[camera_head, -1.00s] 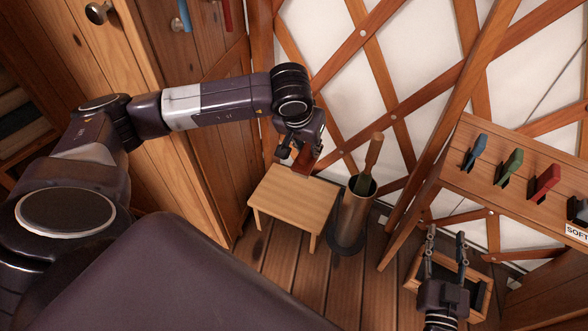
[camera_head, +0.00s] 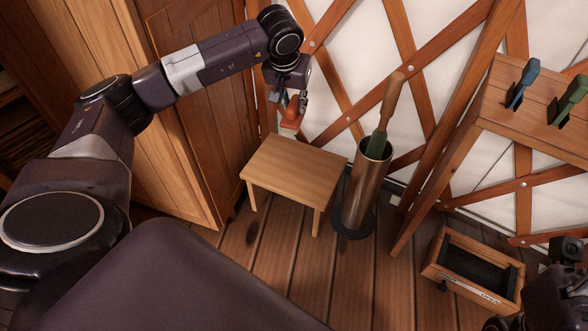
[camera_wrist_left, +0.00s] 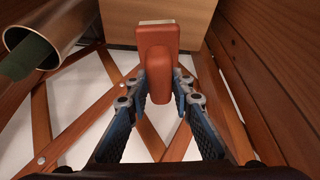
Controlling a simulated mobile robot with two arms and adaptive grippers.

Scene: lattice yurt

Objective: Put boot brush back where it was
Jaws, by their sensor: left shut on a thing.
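My left gripper (camera_head: 290,102) is shut on the boot brush (camera_head: 290,118), an orange-brown block with a rounded grip. It holds the brush near the lattice wall, at the far edge of the small wooden table (camera_head: 295,172) in the head view. In the left wrist view the fingers (camera_wrist_left: 160,95) pinch the rounded grip of the brush (camera_wrist_left: 157,40), with the pale table (camera_wrist_left: 120,35) beyond it.
A metal cylinder stand (camera_head: 358,195) with a green, wooden-handled tool (camera_head: 388,105) stands right of the table. An open wooden box (camera_head: 470,270) is on the floor. A wooden rack (camera_head: 500,105) holds coloured clips. A wooden cabinet (camera_head: 175,120) is at left. The tabletop is bare.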

